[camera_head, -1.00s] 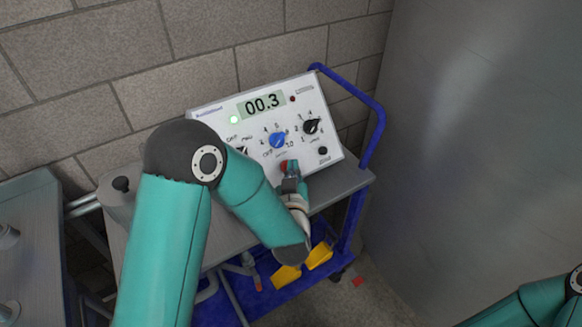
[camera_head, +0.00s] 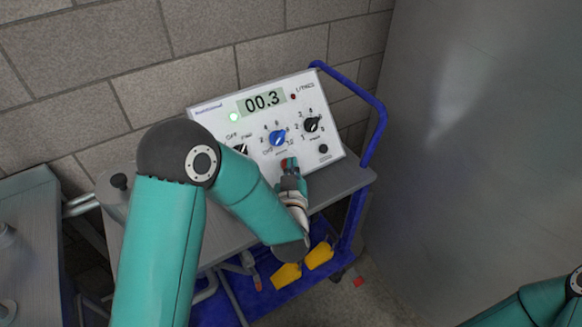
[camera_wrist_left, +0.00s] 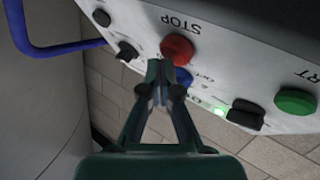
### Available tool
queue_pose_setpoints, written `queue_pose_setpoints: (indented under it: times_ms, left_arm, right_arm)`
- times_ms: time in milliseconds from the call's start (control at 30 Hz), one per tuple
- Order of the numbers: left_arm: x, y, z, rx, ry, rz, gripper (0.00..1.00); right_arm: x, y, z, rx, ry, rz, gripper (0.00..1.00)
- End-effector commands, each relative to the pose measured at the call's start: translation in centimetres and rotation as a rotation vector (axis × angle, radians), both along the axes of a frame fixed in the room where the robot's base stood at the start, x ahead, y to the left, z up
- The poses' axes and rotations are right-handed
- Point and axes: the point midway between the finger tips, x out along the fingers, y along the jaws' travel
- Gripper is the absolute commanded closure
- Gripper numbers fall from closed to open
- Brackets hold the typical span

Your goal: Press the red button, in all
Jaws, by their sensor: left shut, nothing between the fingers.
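The red button (camera_wrist_left: 177,48), marked STOP, sits on the sloping face of a white control box (camera_head: 200,112). In the head view only a little of the red shows behind my left gripper (camera_head: 289,163). My left gripper (camera_wrist_left: 160,68) is shut and empty, its fingertips right beside the red button in the left wrist view. I cannot tell whether they touch it. My right gripper is out of view; only part of my right arm shows at the lower right.
The box stands on a grey-topped cart with a blue rail (camera_head: 376,125). It carries a display (camera_head: 262,100) reading 00.3, a lit green lamp (camera_head: 233,117), a blue knob (camera_head: 277,138), black knobs and a green button (camera_wrist_left: 295,101). A brick wall stands behind.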

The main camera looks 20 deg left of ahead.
Motion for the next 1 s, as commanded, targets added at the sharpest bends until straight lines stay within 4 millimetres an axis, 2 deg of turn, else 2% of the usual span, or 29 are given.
queue_pose_setpoints:
  times_ms: [1000]
  left_arm:
    - [0.36, 0.4, -0.51, 0.001, 0.0, -0.001, 1.0]
  right_arm:
    - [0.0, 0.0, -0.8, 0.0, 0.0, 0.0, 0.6]
